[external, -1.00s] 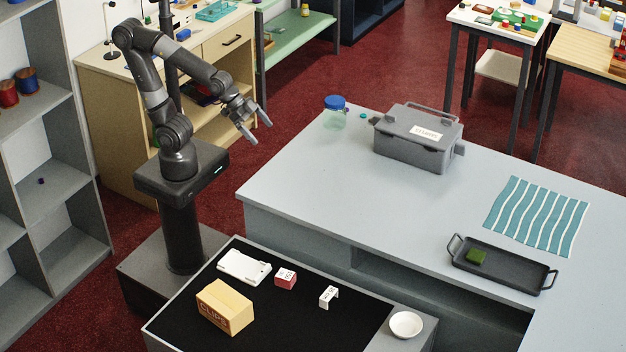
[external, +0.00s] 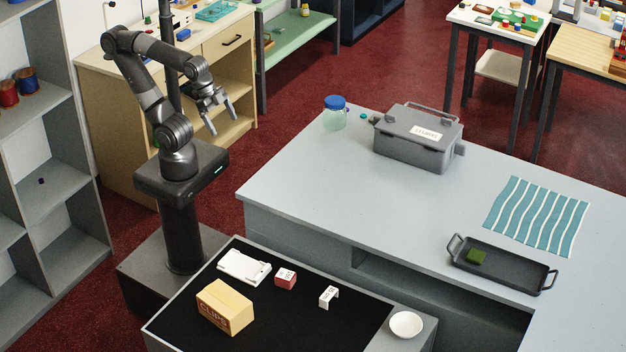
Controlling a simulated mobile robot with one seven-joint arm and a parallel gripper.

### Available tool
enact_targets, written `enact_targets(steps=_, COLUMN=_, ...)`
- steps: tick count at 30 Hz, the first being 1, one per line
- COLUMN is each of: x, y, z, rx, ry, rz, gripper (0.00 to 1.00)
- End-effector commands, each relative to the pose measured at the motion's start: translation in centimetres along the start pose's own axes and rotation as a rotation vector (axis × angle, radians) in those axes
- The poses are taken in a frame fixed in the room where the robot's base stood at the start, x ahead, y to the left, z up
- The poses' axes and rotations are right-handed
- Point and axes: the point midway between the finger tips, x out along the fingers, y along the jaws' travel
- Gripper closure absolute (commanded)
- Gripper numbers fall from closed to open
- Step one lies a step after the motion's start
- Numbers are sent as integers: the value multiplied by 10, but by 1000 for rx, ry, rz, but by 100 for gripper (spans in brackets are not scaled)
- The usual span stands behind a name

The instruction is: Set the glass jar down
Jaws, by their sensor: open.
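The glass jar (external: 334,115) is clear greenish glass with a blue lid. It stands upright on the grey counter (external: 300,190), near its far left edge and left of a grey lidded box. My gripper (external: 222,120) is open and empty, fingers pointing down, over the floor between my column and the counter. It is well to the left of the jar and apart from it.
The grey labelled box (external: 418,140) stands right of the jar, with small coloured bits between them. A striped teal cloth (external: 536,215) and a black tray (external: 500,268) with a green block lie to the right. The counter's middle is clear.

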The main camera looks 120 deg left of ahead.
Motion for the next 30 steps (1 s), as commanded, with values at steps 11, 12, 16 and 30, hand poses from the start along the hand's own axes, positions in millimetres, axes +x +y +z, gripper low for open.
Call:
enact_targets(steps=11, x=-15, y=0, z=-30, rx=-303, ry=-92, rz=75, gripper=5)
enact_targets(steps=12, x=-11, y=-1, z=-33, rx=-365, ry=-108, rz=92, gripper=5)
enact_targets(steps=16, x=3, y=-4, z=-47, rx=-596, ry=-161, rz=158, gripper=5)
enact_targets(steps=30, x=46, y=-76, z=-118, rx=-1525, ry=-269, rz=499, gripper=5)
